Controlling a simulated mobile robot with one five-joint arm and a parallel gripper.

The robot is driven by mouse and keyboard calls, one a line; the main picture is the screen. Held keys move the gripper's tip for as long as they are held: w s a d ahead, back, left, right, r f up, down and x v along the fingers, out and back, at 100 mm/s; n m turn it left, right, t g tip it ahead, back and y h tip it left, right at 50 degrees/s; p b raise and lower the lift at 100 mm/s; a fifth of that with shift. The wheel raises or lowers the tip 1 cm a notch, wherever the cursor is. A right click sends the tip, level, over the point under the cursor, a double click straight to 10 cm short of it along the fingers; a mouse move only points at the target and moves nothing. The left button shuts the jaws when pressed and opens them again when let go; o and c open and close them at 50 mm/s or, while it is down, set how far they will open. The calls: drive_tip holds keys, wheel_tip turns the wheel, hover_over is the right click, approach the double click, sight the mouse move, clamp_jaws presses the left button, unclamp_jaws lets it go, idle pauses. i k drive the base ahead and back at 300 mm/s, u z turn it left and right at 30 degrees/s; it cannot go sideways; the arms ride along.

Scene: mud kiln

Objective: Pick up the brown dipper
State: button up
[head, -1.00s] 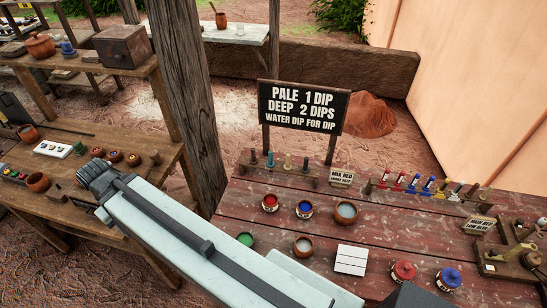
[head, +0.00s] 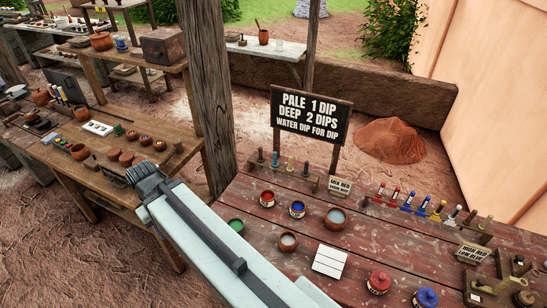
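Several upright dippers stand in a long rack at the right of the red plank table in the head view. One near its right end looks brown (head: 470,217), though it is small and I cannot be sure of its colour. A second, shorter rack behind the bowls holds several more dippers, among them a dark one (head: 306,168). My arm reaches from the bottom edge up to the left, ending in view at a dark joint. My gripper's fingers do not show, so I cannot see whether they are open or shut.
The table holds a red pot (head: 267,198), a blue pot (head: 297,209), a green bowl (head: 236,225), a white tile (head: 330,261) and lidded jars at the front. A black sign (head: 310,117) and wooden post (head: 208,90) stand behind. A wooden bench (head: 185,133) with bowls is at left.

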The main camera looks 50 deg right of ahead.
sight(261, 159)
drive_tip(key=u, duration=0.1)
drive_tip(key=i, duration=0.75)
drive_tip(key=z, duration=0.2)
drive_tip(key=k, duration=0.75)
drive_tip(key=u, duration=0.25)
drive_tip(key=i, duration=0.9)
drive_tip(key=z, duration=0.1)
